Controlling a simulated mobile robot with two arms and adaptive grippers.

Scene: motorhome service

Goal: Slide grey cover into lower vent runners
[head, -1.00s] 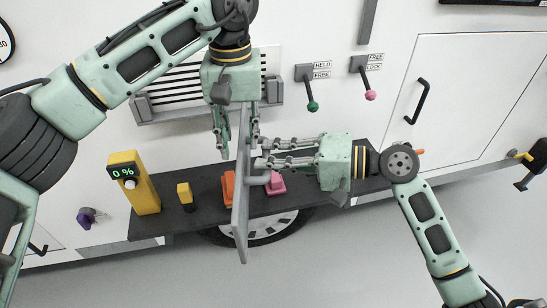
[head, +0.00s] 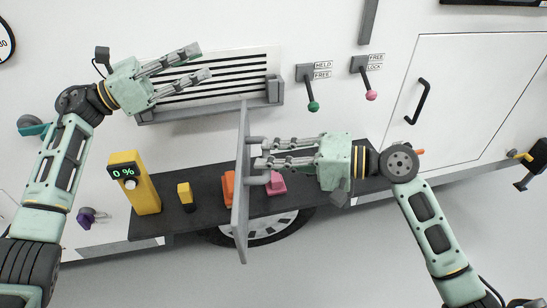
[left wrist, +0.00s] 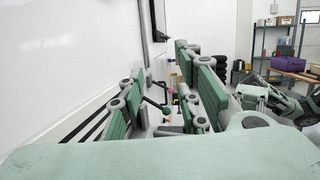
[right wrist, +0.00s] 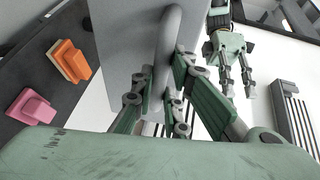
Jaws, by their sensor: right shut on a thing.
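The grey cover (head: 240,200) is a flat plate seen nearly edge-on in the head view, upright in front of the dark shelf. My right gripper (head: 262,154) is shut on the handle on its right face; the right wrist view shows the plate (right wrist: 120,45) and its bar handle (right wrist: 170,45). The slatted vent (head: 230,75) is on the white wall, with a grey lower runner (head: 205,112) beneath it and a grey end piece at its right. My left gripper (head: 204,61) is open and empty in front of the vent's left part, apart from the cover.
On the dark shelf (head: 160,222) stand a yellow post reading 0 % (head: 135,185), a small yellow block (head: 185,195), an orange block (head: 228,187) and a pink block (head: 276,184). Green-knobbed (head: 313,106) and pink-knobbed (head: 371,95) levers are right of the vent.

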